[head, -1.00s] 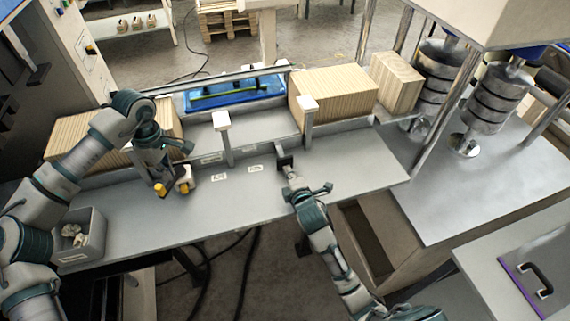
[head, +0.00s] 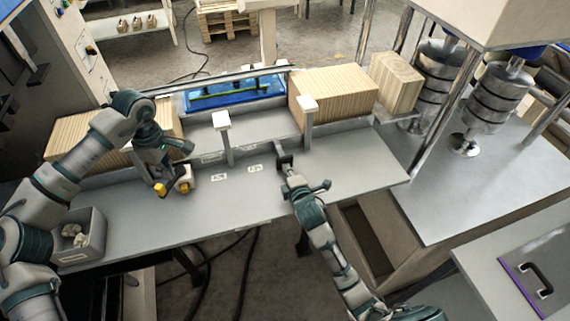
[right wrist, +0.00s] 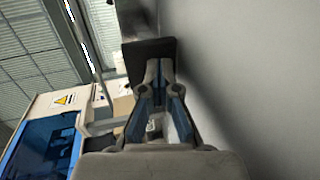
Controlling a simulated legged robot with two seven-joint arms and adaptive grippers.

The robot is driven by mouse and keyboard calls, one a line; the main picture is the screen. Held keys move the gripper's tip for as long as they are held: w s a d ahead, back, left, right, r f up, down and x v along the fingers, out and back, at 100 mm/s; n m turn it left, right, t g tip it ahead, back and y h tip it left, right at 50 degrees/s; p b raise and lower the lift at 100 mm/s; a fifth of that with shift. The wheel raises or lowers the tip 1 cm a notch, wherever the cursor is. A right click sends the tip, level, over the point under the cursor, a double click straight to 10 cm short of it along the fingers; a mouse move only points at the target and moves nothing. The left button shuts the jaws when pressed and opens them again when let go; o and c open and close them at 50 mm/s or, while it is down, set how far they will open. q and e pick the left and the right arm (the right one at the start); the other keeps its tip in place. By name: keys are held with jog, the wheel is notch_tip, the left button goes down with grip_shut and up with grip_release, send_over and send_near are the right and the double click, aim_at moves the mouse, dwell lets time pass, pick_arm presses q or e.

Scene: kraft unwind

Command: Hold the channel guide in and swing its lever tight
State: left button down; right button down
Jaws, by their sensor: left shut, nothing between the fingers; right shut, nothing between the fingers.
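A low grey rail (head: 262,136), which looks like the channel guide, runs along the table's back. A small dark plate (head: 286,160) stands in front of it; it also shows in the right wrist view (right wrist: 148,56). My right gripper (head: 288,174) is shut and empty, its tips at or very close to the plate; contact is unclear. In the right wrist view its fingers (right wrist: 158,75) point at the plate. My left gripper (head: 171,184) is shut and empty, low over the table beside small yellow and pale parts (head: 184,184). I cannot tell which part is the lever.
Two white-capped posts (head: 221,121) (head: 307,104) rise by the rail. A grey bin (head: 82,235) sits at the table's left end.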

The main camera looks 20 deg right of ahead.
jog(key=shift+w, duration=1.4)
dwell(0.6)
pick_arm(q)
jog(key=shift+f, duration=1.3)
jog(key=shift+f, duration=0.1)
jog(key=shift+f, duration=1.25)
